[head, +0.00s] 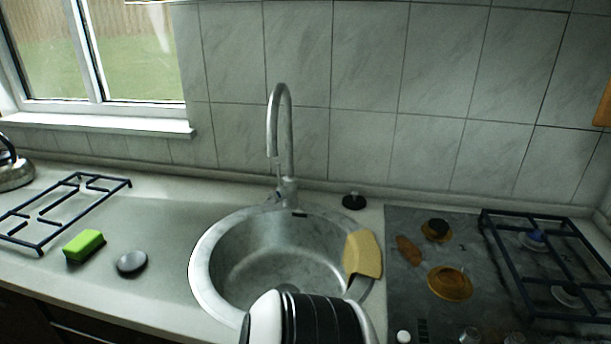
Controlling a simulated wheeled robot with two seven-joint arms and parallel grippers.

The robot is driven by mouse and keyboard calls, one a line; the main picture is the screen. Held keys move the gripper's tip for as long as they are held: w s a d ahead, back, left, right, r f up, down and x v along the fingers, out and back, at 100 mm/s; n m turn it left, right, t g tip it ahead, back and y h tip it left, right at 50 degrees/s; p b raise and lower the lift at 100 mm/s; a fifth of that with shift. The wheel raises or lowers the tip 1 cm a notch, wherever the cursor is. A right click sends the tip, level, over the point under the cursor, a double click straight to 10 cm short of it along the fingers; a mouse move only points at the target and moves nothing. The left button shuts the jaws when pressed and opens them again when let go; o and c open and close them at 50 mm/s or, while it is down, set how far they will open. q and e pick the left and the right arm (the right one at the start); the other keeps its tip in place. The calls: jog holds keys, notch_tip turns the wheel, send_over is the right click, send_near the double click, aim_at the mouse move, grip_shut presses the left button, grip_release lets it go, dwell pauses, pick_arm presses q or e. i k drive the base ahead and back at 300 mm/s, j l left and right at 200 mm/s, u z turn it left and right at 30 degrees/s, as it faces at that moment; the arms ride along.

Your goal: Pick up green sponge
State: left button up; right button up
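The green sponge (84,245) is a small bright green block. It lies on the light countertop (165,220) at the left, just in front of a black metal grate. Nothing touches the sponge from above. Neither gripper's fingers show in the head view. A white and black ribbed part, which looks like part of my arm, shows at the bottom middle, well right of the sponge.
A round steel sink (207,262) with a tall faucet (272,130) is in the middle. A tan piece (362,253) sits on its right rim. A black grate (125,183) lies at left, a kettle (14,174) beyond it. A dirty hob (400,285) with another grate (500,262) is right.

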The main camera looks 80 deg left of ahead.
aim_at(85, 246)
jog(key=u, duration=4.15)
jog(key=i+j+u, duration=0.25)
jog(key=i+u, duration=0.25)
jog(key=k, duration=0.1)
